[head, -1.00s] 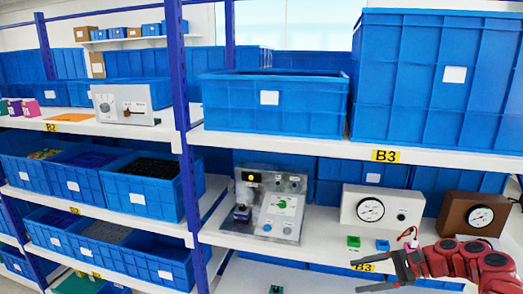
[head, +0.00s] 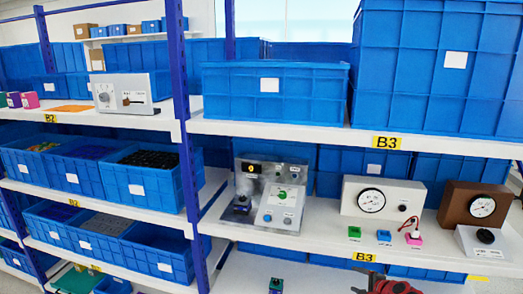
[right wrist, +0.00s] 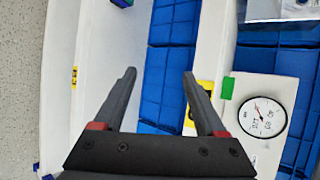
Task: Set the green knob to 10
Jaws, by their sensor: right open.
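The green knob (head: 283,194) sits on a white plate on the grey metal panel (head: 262,230), on the middle shelf in the head view. It is small there, and I cannot read its setting. The panel also carries a dark display with a yellow mark (head: 252,168) and a dark blue-black switch (head: 241,203). My right gripper (head: 372,284) shows only partly at the bottom edge of the head view, below and right of the panel, well apart from it. In the right wrist view it (right wrist: 160,75) is open and empty. My left gripper is out of view.
A white gauge box (head: 352,205) and a brown gauge box (head: 459,205) stand right of the panel. A small green block (head: 354,233), a blue block (head: 382,235) and a pink one (head: 414,238) sit near the shelf's front edge. Blue bins (head: 275,105) fill the shelf above.

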